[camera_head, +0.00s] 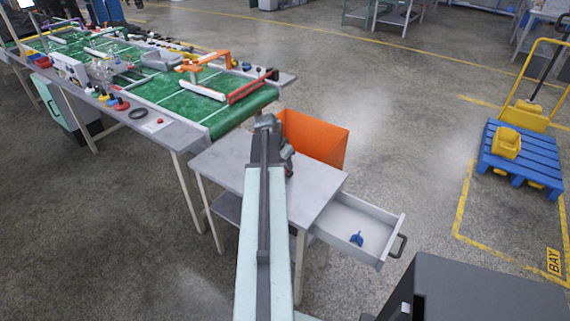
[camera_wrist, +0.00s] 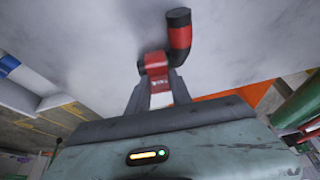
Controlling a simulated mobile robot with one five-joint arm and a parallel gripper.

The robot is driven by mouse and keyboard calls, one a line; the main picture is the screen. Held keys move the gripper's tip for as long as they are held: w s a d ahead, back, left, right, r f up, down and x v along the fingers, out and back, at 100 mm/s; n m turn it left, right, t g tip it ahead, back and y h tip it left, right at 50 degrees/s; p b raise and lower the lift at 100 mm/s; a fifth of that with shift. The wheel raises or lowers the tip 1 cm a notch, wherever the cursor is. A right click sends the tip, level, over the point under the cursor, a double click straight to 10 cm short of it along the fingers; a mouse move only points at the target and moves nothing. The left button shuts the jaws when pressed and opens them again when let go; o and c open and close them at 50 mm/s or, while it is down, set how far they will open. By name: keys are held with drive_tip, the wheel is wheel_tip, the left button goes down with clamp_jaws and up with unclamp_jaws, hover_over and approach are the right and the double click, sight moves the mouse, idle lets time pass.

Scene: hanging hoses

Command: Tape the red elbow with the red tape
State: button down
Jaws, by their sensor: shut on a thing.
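My gripper (camera_wrist: 158,84) is shut on the lower end of the red elbow (camera_wrist: 180,37), a bent red piece with black ends. The elbow shows against a pale grey surface in the wrist view. A small white and red patch (camera_wrist: 160,99) sits between the finger bases; I cannot tell what it is. In the head view my arm reaches over the small grey table, and a little red and black (camera_head: 288,158) shows beside its end. I cannot surely pick out the red tape. A small red item (camera_head: 122,105) stands on the long workbench, too small to identify.
The small grey table (camera_head: 225,165) has an open drawer (camera_head: 340,224) with a blue item (camera_head: 357,239) in it. An orange bin (camera_head: 316,140) stands behind. The long workbench (camera_head: 150,127) at the left is crowded. A blue pallet (camera_head: 520,158) lies at the right; floor between is clear.

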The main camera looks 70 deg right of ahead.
drive_tip(key=shift+s+a+f+b, duration=0.25)
drive_tip(key=shift+a+f+b, duration=0.3)
drive_tip(key=shift+b, duration=0.25)
idle(0.4)
drive_tip(key=c, duration=1.1)
unclamp_jaws()
drive_tip(key=shift+f, duration=0.1)
drive_tip(key=shift+w+r+p, duration=0.1)
drive_tip(key=shift+r+p, duration=0.5)
drive_tip(key=shift+p, duration=0.2)
drive_tip(key=p+v, duration=0.4)
drive_tip(key=v, duration=0.1)
drive_tip(key=p+v, duration=0.2)
drive_tip(key=p, duration=0.1)
drive_tip(key=shift+w+d+r, duration=0.1)
drive_tip(key=shift+d+r, duration=0.1)
drive_tip(key=shift+r, duration=0.1)
